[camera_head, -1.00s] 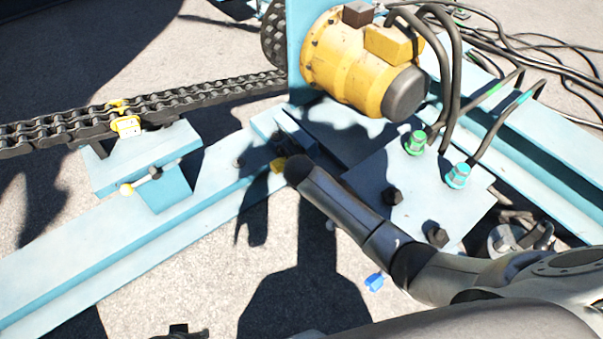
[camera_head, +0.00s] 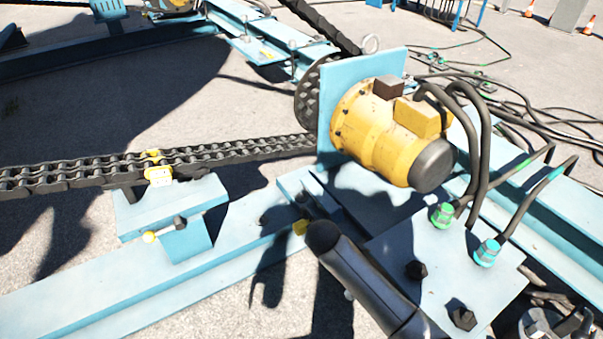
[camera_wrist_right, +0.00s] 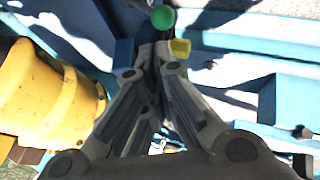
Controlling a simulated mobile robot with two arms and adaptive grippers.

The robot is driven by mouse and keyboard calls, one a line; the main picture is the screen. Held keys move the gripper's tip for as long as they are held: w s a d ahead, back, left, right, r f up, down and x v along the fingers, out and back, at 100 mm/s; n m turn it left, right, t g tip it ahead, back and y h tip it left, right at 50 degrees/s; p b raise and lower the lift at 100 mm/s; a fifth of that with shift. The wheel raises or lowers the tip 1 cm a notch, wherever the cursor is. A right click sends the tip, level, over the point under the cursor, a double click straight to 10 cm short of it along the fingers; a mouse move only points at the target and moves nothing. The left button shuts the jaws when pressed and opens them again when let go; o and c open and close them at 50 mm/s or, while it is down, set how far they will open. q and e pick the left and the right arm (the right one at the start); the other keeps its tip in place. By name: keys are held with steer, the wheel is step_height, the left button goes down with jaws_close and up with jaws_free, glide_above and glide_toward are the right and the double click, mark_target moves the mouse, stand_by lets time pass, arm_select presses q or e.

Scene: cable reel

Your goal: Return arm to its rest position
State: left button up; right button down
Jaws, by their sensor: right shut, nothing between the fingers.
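My right arm (camera_head: 372,288) comes in from the lower right of the head view, over the blue frame, with its round dark end in front of the frame. In the right wrist view my right gripper (camera_wrist_right: 152,55) is shut, with its grey fingers together and nothing held. A round green piece (camera_wrist_right: 162,18) shows just beyond the fingertips. A yellow tab (camera_wrist_right: 180,48) and a blue block (camera_wrist_right: 122,52) show beside them; I cannot tell whether they touch the fingers. My left gripper is not in view.
A yellow motor (camera_head: 385,135) stands on the blue frame (camera_head: 130,290), close to my right arm. A chain (camera_head: 85,172) runs left from it. Black hoses (camera_head: 483,160) loop down to green and teal fittings on a blue plate (camera_head: 400,245). Open pavement (camera_head: 200,110) lies behind the chain.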

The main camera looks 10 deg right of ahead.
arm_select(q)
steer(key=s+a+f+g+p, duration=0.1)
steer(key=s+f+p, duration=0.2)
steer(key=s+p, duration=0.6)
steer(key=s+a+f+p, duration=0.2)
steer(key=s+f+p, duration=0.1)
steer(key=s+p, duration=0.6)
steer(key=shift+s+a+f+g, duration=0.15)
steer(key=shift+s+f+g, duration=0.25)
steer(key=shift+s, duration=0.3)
arm_select(e)
steer(key=s+d+f+m+g, duration=0.1)
steer(key=s+f, duration=0.5)
steer(key=s, duration=1)
steer(key=s+d+f+g+y, duration=0.1)
steer(key=s+f, duration=0.6)
steer(key=s, duration=1)
steer(key=s+d+f+m+g+y, duration=0.1)
steer(key=s+d+f+g, duration=0.2)
steer(key=s+f, duration=0.4)
steer(key=s, duration=0.9)
steer(key=shift+s+d+f+m, duration=0.25)
steer(key=shift+s+d+m, duration=0.05)
steer(key=shift+s+d, duration=0.05)
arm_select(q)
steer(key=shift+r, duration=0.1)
